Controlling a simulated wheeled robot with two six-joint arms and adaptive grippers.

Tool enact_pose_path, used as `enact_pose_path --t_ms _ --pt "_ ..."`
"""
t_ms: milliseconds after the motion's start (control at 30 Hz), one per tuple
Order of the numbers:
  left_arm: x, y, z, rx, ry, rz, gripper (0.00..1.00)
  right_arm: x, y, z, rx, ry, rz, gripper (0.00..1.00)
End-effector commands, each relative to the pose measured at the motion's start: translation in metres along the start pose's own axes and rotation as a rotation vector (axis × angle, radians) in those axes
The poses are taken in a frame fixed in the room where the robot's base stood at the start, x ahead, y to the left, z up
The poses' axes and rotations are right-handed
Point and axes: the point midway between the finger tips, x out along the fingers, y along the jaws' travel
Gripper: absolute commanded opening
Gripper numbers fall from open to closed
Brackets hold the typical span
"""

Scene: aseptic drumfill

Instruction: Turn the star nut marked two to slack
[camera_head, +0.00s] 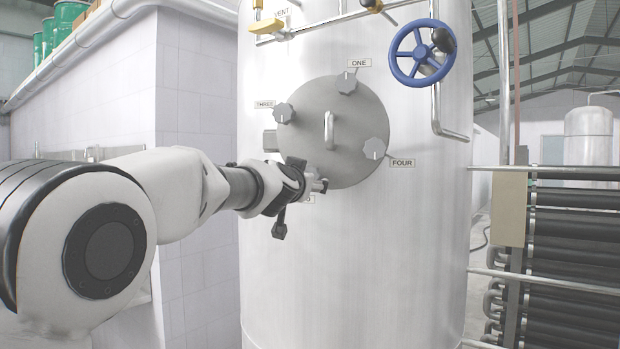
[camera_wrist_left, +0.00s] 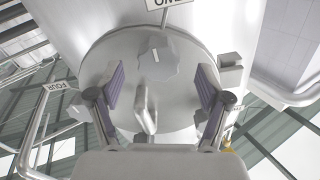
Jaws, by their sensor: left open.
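The round grey hatch (camera_head: 352,105) is on the front of the steel tank. In the head view its lower left edge is covered by my left gripper (camera_head: 314,184). The star nut marked two is hidden there, and only a sliver of its label shows. In the left wrist view, which looks upside down, a grey star nut (camera_wrist_left: 156,66) lies ahead between the spread fingers of my left gripper (camera_wrist_left: 160,86), by a cut-off label (camera_wrist_left: 168,3). It appears to be nut two. It carries a pale mark. The gripper is open and seems not to touch it.
Star nuts one (camera_head: 347,83), three (camera_head: 284,113) and four (camera_head: 374,149) sit around the hatch. A bar handle (camera_head: 329,130) stands out at its middle. A blue handwheel (camera_head: 408,52) and pipes are at the upper right. A tiled wall (camera_head: 195,100) is at left.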

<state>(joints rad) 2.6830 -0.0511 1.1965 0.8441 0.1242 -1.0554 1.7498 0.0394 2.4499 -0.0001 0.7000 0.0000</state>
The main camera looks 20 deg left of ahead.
Motion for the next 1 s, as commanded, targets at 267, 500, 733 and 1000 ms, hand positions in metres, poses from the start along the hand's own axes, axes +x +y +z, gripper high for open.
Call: enact_pose_path --t_ms 267,500,733,1000 --pt "0.046 -0.001 -0.003 0.001 -0.002 0.0 0.77 -0.033 0.0 0.0 0.001 0.0 0.0 0.4" --pt "0.05 0.0 0.001 0.001 -0.001 0.0 0.77 -0.032 0.0 0.0 0.001 0.0 0.0 0.4" --pt "0.05 0.0 0.001 0.001 -0.002 0.0 0.17 -0.032 0.0 0.0 0.001 0.0 0.0 0.4" --pt "0.05 0.0 0.001 -0.007 -0.003 0.001 0.17 -0.032 0.0 0.0 0.001 0.0 0.0 0.4"
